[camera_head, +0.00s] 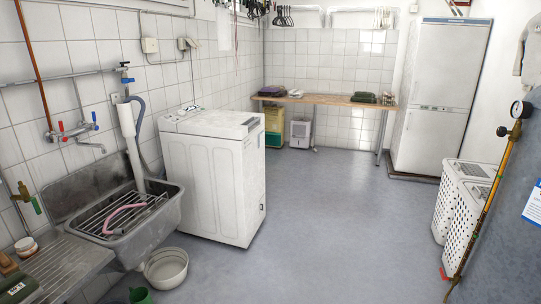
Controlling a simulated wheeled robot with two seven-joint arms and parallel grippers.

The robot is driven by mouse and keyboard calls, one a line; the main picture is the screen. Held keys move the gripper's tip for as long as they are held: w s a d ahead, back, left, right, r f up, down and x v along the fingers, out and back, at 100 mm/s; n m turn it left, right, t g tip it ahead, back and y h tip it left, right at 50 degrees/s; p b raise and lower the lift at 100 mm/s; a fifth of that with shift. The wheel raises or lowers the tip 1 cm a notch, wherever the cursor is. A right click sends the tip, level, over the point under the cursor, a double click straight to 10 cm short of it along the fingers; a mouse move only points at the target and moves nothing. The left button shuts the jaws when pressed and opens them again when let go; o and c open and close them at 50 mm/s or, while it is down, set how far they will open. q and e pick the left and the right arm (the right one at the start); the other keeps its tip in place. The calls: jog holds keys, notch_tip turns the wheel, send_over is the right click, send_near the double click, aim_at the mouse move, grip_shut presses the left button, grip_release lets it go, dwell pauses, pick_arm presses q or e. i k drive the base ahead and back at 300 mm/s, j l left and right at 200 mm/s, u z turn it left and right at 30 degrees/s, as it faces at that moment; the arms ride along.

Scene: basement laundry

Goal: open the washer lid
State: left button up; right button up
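The washer (205,181) is a white top-loading machine against the left tiled wall, left of the picture's middle. Neither of my grippers shows in the head view, and no arm is near the washer.
A metal sink (165,217) with a rack and pink hose stands left of the washer, with a white basin (166,268) on the floor below. The middle floor is clear.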

aim_at(232, 125)
jog(key=i, duration=2.1)
